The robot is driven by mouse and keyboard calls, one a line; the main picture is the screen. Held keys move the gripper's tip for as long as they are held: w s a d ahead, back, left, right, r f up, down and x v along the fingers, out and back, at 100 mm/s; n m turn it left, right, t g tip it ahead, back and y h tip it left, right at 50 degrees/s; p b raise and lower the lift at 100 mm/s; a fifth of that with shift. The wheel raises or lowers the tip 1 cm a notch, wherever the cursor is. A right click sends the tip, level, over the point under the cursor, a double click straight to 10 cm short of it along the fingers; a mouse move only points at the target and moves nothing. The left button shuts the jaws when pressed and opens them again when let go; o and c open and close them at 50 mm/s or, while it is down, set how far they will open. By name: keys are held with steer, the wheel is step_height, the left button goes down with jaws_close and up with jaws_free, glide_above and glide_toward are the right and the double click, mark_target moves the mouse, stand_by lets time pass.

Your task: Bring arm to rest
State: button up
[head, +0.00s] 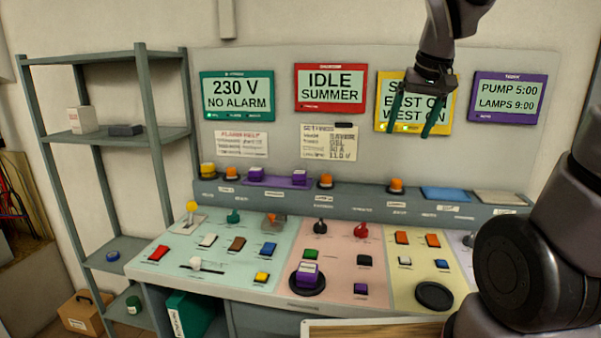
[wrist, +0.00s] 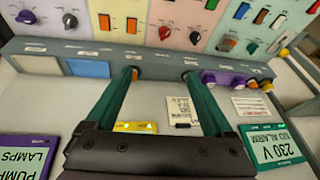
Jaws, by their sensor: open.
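My gripper (head: 422,115) hangs from my arm at the upper right of the head view, in front of the yellow display (head: 391,118) and partly hiding its text. Its two green fingers are apart with nothing between them. In the wrist view my gripper (wrist: 160,82) also shows open and empty, its fingers pointing over the ledge toward the control desk. The fingers look clear of the desk, though the exact gap to the back panel cannot be told.
The control desk (head: 225,262) carries several buttons, levers and knobs. A ledge (head: 360,196) behind it holds orange and purple pieces. Red (head: 330,104), teal (head: 237,112) and purple (head: 507,115) displays hang on the panel. A grey shelf (head: 90,140) stands left.

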steer(key=s+r+m+t+y, duration=0.1)
steer(key=s+r+m+t, duration=0.1)
steer(key=s, duration=0.9)
step_height(320, 180, up, 3)
steer(key=shift+s+d+f+m+t, duration=0.25)
steer(key=shift+d+m+t, duration=0.15)
steer(key=shift+m, duration=0.1)
stand_by(0.9)
